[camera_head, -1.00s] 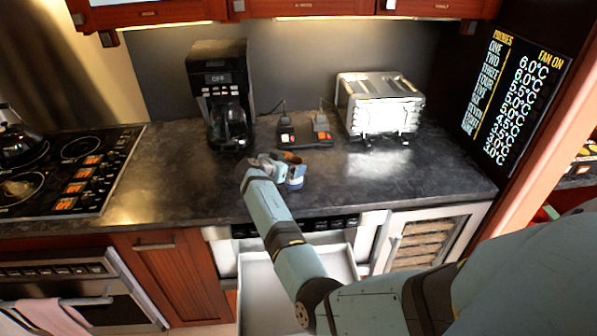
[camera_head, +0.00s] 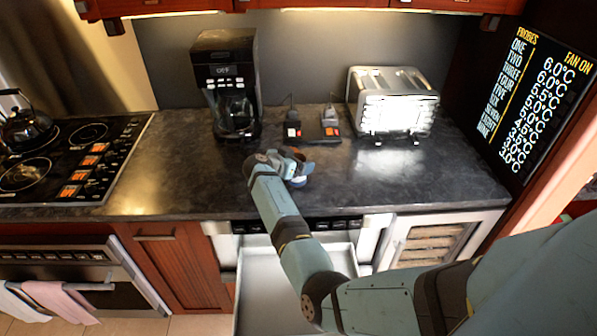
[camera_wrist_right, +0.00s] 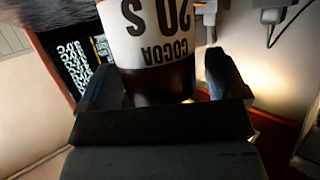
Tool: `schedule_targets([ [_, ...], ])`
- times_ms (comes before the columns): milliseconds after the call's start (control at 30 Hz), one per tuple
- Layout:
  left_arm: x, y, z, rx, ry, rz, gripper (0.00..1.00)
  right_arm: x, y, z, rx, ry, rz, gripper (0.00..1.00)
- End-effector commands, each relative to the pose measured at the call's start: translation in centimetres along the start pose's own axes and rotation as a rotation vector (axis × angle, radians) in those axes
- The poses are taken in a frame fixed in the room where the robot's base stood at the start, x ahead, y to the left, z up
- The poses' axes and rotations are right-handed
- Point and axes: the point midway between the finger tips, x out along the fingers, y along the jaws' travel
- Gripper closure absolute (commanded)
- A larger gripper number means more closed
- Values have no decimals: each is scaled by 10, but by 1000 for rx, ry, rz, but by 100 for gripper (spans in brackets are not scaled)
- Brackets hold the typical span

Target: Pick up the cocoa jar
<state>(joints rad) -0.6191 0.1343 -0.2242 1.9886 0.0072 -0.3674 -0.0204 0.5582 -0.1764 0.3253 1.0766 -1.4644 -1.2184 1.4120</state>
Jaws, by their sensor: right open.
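The cocoa jar (camera_wrist_right: 160,40) fills the upper middle of the right wrist view. It is dark brown with a white label, and its lettering appears upside down there. My right gripper (camera_wrist_right: 163,80) is open, with one dark finger on each side of the jar. I cannot tell whether either finger touches it. In the head view my right gripper (camera_head: 291,170) is low over the counter, in front of the coffee maker and the small black device. The jar is mostly or wholly hidden by the gripper there. My left gripper is not in view.
A coffee maker (camera_head: 227,85) stands behind left, and a toaster (camera_head: 393,102) behind right. A small black device (camera_head: 312,127) lies between them. The stove (camera_head: 65,160) is at left. An open drawer (camera_head: 245,285) juts out below the counter. Counter right of the gripper is clear.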

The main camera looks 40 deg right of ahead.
Motion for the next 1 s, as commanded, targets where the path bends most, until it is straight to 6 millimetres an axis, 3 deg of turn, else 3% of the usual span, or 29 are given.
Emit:
schedule_targets([
  [67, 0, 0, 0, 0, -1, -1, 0, 0, 0, 0, 0, 0, 0, 9],
  [300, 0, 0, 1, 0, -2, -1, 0, 0, 0, 0, 0, 0, 0, 64],
  [400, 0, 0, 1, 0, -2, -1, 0, 0, 0, -1, 1, 1, 0, 82],
  [767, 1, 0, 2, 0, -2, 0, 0, -2, 0, -7, 3, 1, 0, 82],
  [1000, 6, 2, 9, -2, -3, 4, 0, -18, -1, -45, 9, 3, -2, 82],
])
